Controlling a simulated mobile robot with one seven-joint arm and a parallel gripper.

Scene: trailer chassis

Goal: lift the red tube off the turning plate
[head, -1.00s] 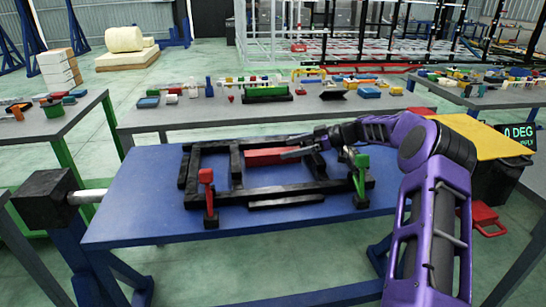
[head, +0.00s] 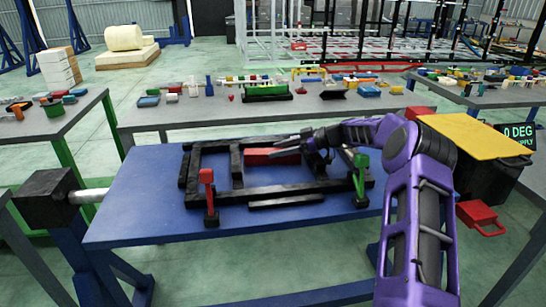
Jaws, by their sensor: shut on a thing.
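The red tube (head: 262,157) lies level along the far side of the black frame, near its middle. The blue turning plate (head: 140,200) is under the frame. My gripper (head: 277,147) reaches in from the right, its fingers pointing left at the tube's right half. It is shut on the red tube; the exact contact is small and partly hidden by the fingers. I cannot tell whether the tube is clear of the plate.
A red upright clamp (head: 207,190) stands at the front left of the black frame (head: 285,196), a green one (head: 361,175) at the right. A grey bench (head: 190,112) with loose parts stands behind. A yellow board (head: 480,135) is at the right.

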